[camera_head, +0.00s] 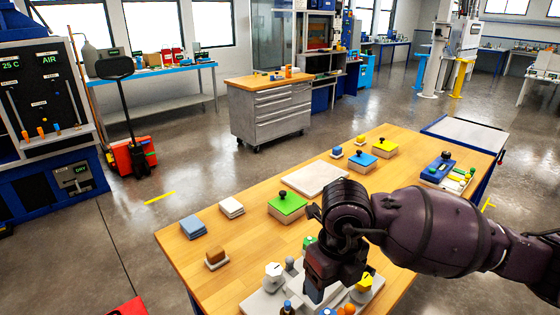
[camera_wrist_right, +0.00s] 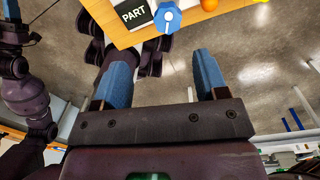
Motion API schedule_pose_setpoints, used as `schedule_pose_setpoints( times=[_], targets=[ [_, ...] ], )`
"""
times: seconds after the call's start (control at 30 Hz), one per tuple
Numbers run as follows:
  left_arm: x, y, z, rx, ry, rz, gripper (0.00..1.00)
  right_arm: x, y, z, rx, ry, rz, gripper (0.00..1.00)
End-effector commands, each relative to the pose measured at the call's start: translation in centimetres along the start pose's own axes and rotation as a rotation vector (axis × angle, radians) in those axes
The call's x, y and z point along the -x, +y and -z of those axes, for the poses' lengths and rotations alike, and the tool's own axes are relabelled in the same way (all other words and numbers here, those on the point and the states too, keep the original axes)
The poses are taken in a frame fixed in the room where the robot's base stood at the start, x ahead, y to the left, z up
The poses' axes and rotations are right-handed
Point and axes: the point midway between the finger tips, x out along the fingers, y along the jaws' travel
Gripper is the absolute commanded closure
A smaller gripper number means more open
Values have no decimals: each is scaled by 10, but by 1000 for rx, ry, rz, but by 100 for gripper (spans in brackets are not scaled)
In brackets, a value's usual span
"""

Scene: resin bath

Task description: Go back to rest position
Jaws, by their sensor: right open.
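My right arm (camera_head: 430,230) comes in from the right in the head view and reaches over the wooden table (camera_head: 240,265). My right gripper (camera_head: 316,292) points down over the grey fixture (camera_head: 262,301) at the table's near edge. In the wrist view its two blue fingers (camera_wrist_right: 164,75) stand wide apart with nothing between them. A blue knob (camera_wrist_right: 167,17) and a "PART" label (camera_wrist_right: 133,13) lie beyond the fingertips. Contact between the gripper and the fixture cannot be told.
A green block with a black knob (camera_head: 287,205) and a pale plate (camera_head: 314,178) lie beyond my right gripper. Blue (camera_head: 363,163) and yellow (camera_head: 385,151) knobbed blocks stand farther back. A blue tray of parts (camera_head: 440,168) is at right. Bare wood shows around the grey fixture's left.

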Motion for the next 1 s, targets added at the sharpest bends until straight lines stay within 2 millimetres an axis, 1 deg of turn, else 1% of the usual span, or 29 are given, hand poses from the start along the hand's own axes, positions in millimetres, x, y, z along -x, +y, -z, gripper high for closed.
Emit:
schedule_pose_setpoints(
  times=[0.07, 0.13, 0.17, 0.2, 0.27, 0.3, 0.37, 0.4, 0.47, 0.5, 0.53, 0.6, 0.67, 0.7, 0.77, 0.87, 0.9, 0.97, 1.0],
  targets=[
    [0, 0, 1, 0, 1, 0, 60, -5, 17, 4, 21, -1, -95, 33],
    [-1, 0, 1, 0, 2, 0, 60, -8, 40, 8, 44, -7, -226, 33],
    [-1, 0, 1, 0, 2, 0, 60, -8, 52, 10, 53, -14, -296, 33],
    [-1, 0, 1, 0, 2, 0, 60, -7, 68, 13, 64, -23, -396, 33],
    [-1, 0, 1, 0, 2, 0, 60, -2, 92, 17, 71, -43, -552, 33],
    [-1, 0, 1, 0, 2, 0, 60, 3, 107, 19, 72, -58, -655, 33],
    [-1, 0, 1, 0, 2, 0, 60, 14, 126, 22, 64, -84, -807, 33],
    [-1, 0, 1, 0, 1, 0, 60, 23, 137, 23, 51, -105, -907, 33],
    [0, 0, 0, 0, 1, 0, 60, 38, 150, 24, 24, -139, -1054, 33],
    [0, 0, 0, 0, 0, 0, 60, 48, 157, 23, 1, -166, -1149, 33],
    [0, 0, 0, 0, 0, 0, 60, 56, 160, 23, -21, -185, -1220, 33],
    [0, 0, -1, 0, -2, 0, 60, 76, 165, 21, -82, -237, -1379, 33],
    [1, 0, -2, 1, -3, 1, 60, 93, 164, 17, -147, -285, -1509, 33],
    [1, 0, -2, 1, -5, 1, 60, 103, 162, 14, -196, -320, -1591, 33],
    [2, 0, -4, 1, -7, 1, 60, 118, 154, 10, -280, -373, -1708, 33],
    [2, 0, -5, 2, -9, 1, 60, 137, 133, 2, -448, -468, -1882, 33],
    [3, 0, -5, 2, -9, 1, 60, 143, 123, -2, -524, -507, -1943, 33],
    [2, 0, -5, 2, -9, 1, 60, 148, 104, -6, -648, -566, -2026, 33],
    [2, 0, -5, 2, -9, 1, 60, 150, 90, -9, -737, -605, -2072, 33]
  ],
)
